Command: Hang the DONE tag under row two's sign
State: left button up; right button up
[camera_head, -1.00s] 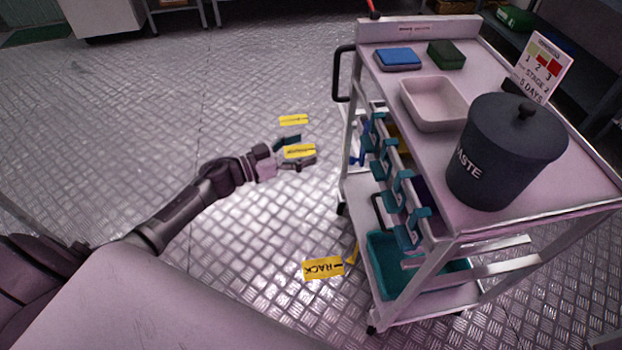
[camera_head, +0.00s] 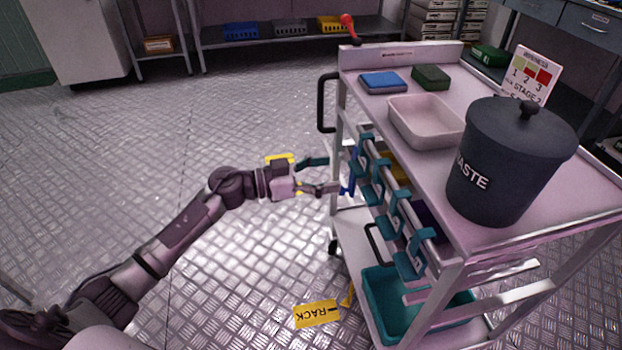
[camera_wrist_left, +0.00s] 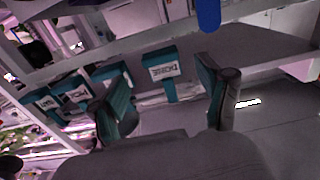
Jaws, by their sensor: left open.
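Several teal tags with hooked tops (camera_head: 393,216) hang in a row from the near side rail of the cart. In the left wrist view, teal tags with white labels hang in a row, and one labelled tag (camera_wrist_left: 163,72) lies ahead between the fingers. Its lettering is too small to read surely, so I cannot tell which tag is DONE. My left gripper (camera_head: 322,175) is open and empty, beside the cart's far left corner, its fingertips close to a blue piece (camera_head: 349,172). Its open fingers also frame the left wrist view (camera_wrist_left: 168,98). Row two's sign and my right gripper are not visible.
A teal bin (camera_head: 385,300) is below.

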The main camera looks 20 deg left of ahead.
aim_at(351, 168)
pick_arm(q)
jog(key=p+x, duration=0.2)
jog(key=x, duration=0.1)
jog(key=shift+d+r, duration=0.1)
jog(key=shift+r, duration=0.15)
jog(key=shift+w+d+f, duration=0.1)
jog(key=shift+w+d, duration=0.3)
jog(key=shift+d, duration=0.15)
jog(key=shift+w+d+f+p, duration=0.1)
jog(key=shift+w+d+p, duration=0.2)
jog(key=shift+d, duration=0.1)
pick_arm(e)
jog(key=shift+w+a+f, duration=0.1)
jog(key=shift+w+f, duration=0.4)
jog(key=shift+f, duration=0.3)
pick_arm(q)
jog(key=c, duration=1)
jog(key=shift+c, duration=0.2)
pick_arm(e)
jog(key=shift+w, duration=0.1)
